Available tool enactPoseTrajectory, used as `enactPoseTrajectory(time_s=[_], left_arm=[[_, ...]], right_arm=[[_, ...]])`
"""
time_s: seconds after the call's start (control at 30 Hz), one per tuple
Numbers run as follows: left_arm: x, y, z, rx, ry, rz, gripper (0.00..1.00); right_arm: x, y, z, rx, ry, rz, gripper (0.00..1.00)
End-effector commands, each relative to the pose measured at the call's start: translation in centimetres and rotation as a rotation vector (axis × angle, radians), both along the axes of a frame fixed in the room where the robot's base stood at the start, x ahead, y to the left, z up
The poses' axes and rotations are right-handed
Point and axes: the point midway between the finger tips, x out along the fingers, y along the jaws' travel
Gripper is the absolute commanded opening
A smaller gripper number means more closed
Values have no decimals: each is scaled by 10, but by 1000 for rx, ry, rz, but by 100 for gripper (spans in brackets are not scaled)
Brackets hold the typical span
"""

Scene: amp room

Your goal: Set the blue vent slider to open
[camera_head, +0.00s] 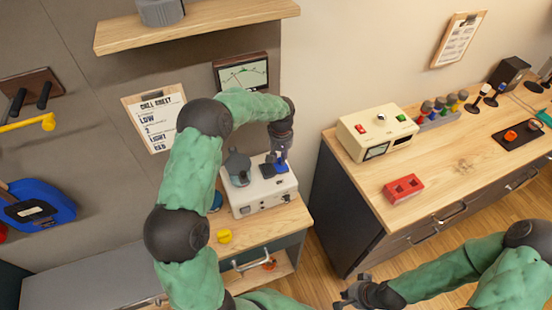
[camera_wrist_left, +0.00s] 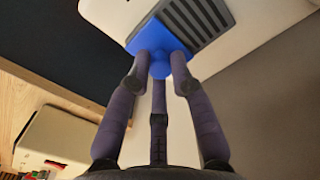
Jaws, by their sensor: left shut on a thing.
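The blue vent slider (camera_head: 270,167) sits on top of the white amp box (camera_head: 245,203) on the left bench. In the left wrist view the slider (camera_wrist_left: 152,36) is a flat blue plate with a round knob, beside a grey slatted vent (camera_wrist_left: 198,14). The plate covers part of the slats. My left gripper (camera_head: 279,158) comes down onto it, and its fingers (camera_wrist_left: 160,72) are closed around the knob. My right gripper (camera_head: 348,292) is low in the head view, away from the box, with its fingers apart and empty.
A grey-blue rounded part (camera_head: 238,166) stands on the box beside the slider. A yellow knob (camera_head: 224,236) lies on the bench in front. A meter (camera_head: 242,74) and a call sheet (camera_head: 157,115) hang behind. The right bench holds a cream device (camera_head: 378,131) and a red block (camera_head: 403,188).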

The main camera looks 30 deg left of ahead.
Motion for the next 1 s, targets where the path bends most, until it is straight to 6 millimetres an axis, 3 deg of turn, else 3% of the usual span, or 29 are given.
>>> enactPoseTrajectory(time_s=[0.13,0.17,0.2,0.23,0.67,1.0], left_arm=[[2,-1,1,-2,-8,-1,0],[2,-1,1,-1,-9,-1,31],[3,-1,1,-1,-9,-1,42],[2,-1,1,-1,-9,-1,46],[2,0,8,0,-6,0,46],[2,-1,68,0,-9,-1,46]], right_arm=[[0,0,0,0,0,0,0],[0,0,0,0,0,0,0],[0,0,0,0,0,0,0],[0,0,0,0,0,0,0],[0,0,0,0,0,0,0],[0,0,0,0,0,0,0]])
